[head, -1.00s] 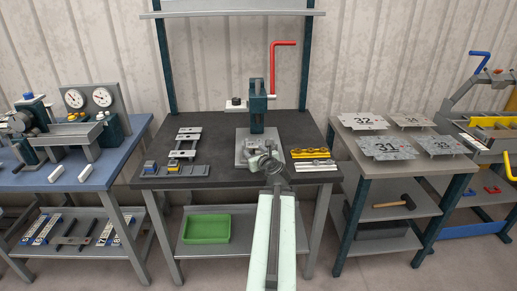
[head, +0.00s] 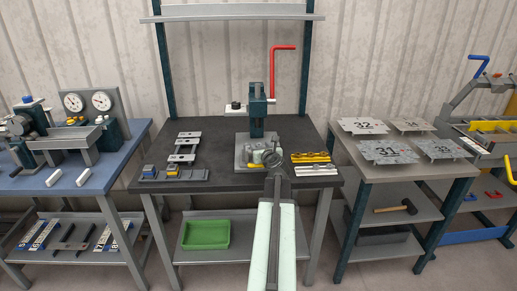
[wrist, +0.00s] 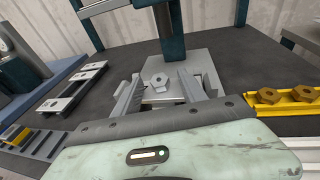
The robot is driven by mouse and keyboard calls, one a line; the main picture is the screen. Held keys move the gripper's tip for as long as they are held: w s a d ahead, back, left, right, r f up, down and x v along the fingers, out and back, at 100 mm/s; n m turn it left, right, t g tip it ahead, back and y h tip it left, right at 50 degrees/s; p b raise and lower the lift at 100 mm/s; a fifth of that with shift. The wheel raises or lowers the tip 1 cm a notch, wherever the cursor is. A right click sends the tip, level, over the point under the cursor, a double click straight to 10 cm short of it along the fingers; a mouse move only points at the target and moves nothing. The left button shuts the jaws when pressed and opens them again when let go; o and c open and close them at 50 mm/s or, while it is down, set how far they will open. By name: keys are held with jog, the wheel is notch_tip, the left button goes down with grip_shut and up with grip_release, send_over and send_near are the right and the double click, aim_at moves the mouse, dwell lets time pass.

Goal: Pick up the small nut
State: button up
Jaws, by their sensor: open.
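A small grey hex nut (wrist: 158,83) shows in the wrist view on the light grey base plate (wrist: 205,66) of the bench press, in front of the dark column. My gripper (wrist: 156,88) is open, with one finger on each side of the nut in that view. I see no contact between the fingers and the nut. In the head view my gripper (head: 268,157) is over the front of the base plate (head: 240,161). The nut cannot be made out clearly there.
A yellow rail (wrist: 290,104) with brass-coloured nuts lies right of the plate. A slotted grey bracket (wrist: 72,88) lies to the left. The press (head: 257,105) with its red lever (head: 273,70) stands behind. A green bin (head: 206,234) is on the lower shelf.

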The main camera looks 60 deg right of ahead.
jog(key=shift+c, duration=0.6)
jog(key=shift+s, duration=0.1)
grip_shut()
notch_tip(320, 180, up, 10)
jog(key=p, duration=1)
